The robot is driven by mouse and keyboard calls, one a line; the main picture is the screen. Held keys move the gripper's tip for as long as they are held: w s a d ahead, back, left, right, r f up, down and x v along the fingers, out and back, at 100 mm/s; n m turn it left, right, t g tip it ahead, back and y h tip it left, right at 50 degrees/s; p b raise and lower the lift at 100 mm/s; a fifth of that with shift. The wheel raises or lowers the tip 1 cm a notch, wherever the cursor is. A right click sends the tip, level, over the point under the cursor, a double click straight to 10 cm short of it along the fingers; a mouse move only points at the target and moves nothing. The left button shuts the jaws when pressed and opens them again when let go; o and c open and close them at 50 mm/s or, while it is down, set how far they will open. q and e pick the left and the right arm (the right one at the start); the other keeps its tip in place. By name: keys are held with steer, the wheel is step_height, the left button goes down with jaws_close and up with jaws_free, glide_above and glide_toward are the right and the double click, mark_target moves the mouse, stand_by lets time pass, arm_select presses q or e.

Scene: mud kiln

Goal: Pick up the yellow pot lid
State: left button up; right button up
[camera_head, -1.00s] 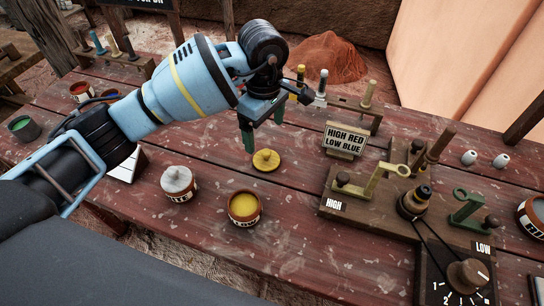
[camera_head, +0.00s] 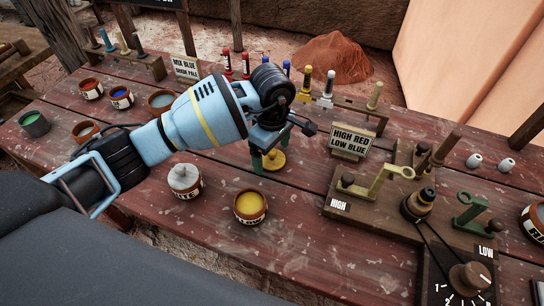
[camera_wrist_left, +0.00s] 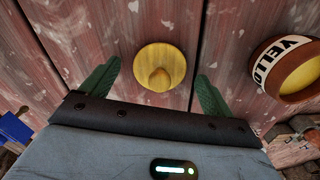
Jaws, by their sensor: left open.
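The yellow pot lid (camera_head: 274,159) is a round disc with a knob, lying on the red wooden table behind the open yellow pot (camera_head: 250,206). My left gripper (camera_head: 270,163) is open, with its green fingers pointing down close to the lid and partly in front of it. In the left wrist view the lid (camera_wrist_left: 160,68) shows between the two green fingers (camera_wrist_left: 156,85), a little beyond their tips, with its knob toward me. No finger appears to touch it. The yellow pot (camera_wrist_left: 288,66) is at the right there. My right gripper is not in view.
A white-lidded pot (camera_head: 185,181) stands left of the yellow pot. A sign reading HIGH RED LOW BLUE (camera_head: 352,141) and a wooden lever board (camera_head: 385,203) stand to the right. Several small pots, including a blue one (camera_head: 120,97), are at the back left.

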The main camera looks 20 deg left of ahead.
mark_target(272, 151)
arm_select(q)
steer(key=shift+c, duration=0.3)
steer(key=c, duration=1)
step_height(272, 151, up, 10)
stand_by(0.3)
